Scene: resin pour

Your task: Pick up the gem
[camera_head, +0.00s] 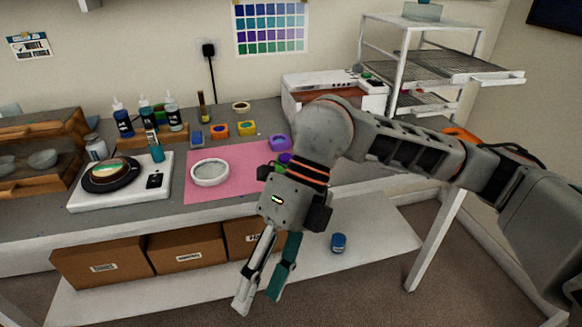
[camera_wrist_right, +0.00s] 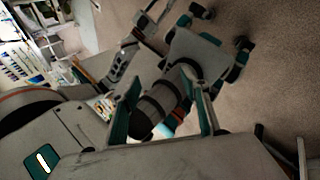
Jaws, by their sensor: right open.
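I cannot make out a gem for sure in either view. Small coloured moulds stand along the back of the pink mat (camera_head: 228,188): a blue one (camera_head: 196,138), an orange one (camera_head: 219,130), a yellow one (camera_head: 246,128) and a purple one (camera_head: 280,142). My right gripper (camera_head: 259,300) hangs in front of the bench, fingers pointing down and apart, with nothing between them. Its wrist hides the mat's right end and partly covers a purple and a green item there. The right wrist view shows its fingers (camera_wrist_right: 167,115) over the floor and parts of my own body.
A round white dish (camera_head: 210,172) sits on the mat. A white scale (camera_head: 120,195) carries a black plate with a cup. Bottles (camera_head: 122,122) stand behind. Brown boxes (camera_head: 187,248) and a blue jar (camera_head: 338,243) are on the lower shelf. A wire rack (camera_head: 400,75) stands right.

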